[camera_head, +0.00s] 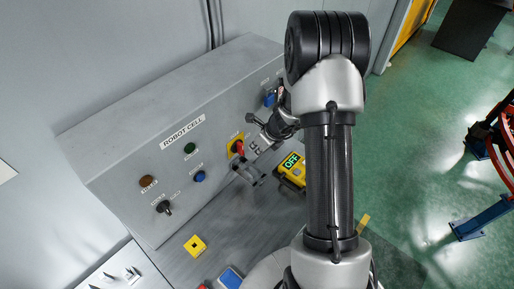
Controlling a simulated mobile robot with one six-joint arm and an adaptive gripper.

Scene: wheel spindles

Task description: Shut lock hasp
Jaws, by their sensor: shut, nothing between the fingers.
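My gripper (248,174) reaches in from behind my arm, low in front of the sloped control panel. Its fingers are shut and seem to hold nothing. A red and yellow rotary switch (237,146) is on the panel just up and left of the gripper; the gripper partly overlaps the area beside it. I cannot make out a separate lock hasp; one at the switch may be hidden or too small to see. I cannot tell whether the gripper touches the panel.
The grey panel (100,160) labelled ROBOT CELL carries several buttons and a black selector (163,207). A yellow device (291,168) reading OFF stands right of the gripper. A yellow block (195,246) lies on the grey surface. Green floor (420,130) is open to the right.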

